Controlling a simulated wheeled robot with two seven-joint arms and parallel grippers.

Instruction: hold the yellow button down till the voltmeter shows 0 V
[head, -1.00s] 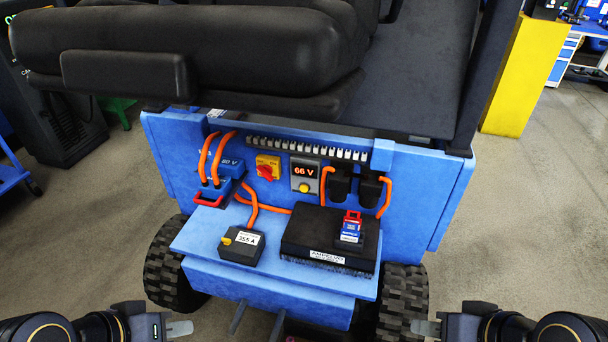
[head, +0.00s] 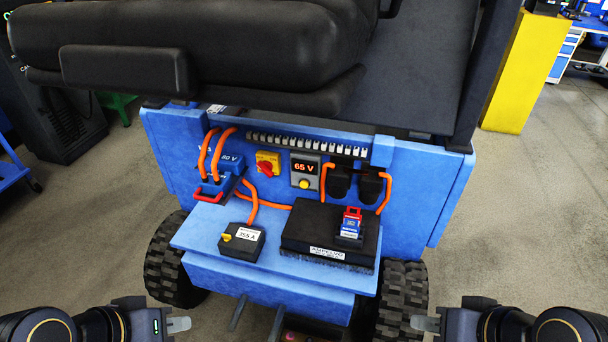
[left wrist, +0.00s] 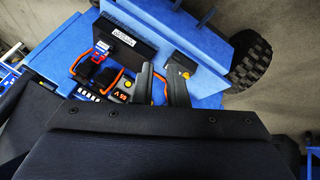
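The voltmeter (head: 305,166) on the blue panel reads 65 V in red. The round yellow button (head: 304,184) sits just below its display, with nothing touching it. In the left wrist view the voltmeter (left wrist: 125,97) and the yellow button (left wrist: 128,84) appear upside down, beside my fingers. My left gripper (head: 180,324) is low at the left in the head view, well apart from the panel. Its two fingers stand apart and empty in the left wrist view (left wrist: 158,68). My right gripper (head: 424,323) is low at the right, also away from the panel; its finger gap is hidden.
A red-yellow rotary switch (head: 268,164) is left of the voltmeter. Orange cables (head: 326,182) run close on its right. A black box (head: 318,240) and a 355 A unit (head: 242,241) stand on the ledge below. The black seat (head: 190,50) overhangs above.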

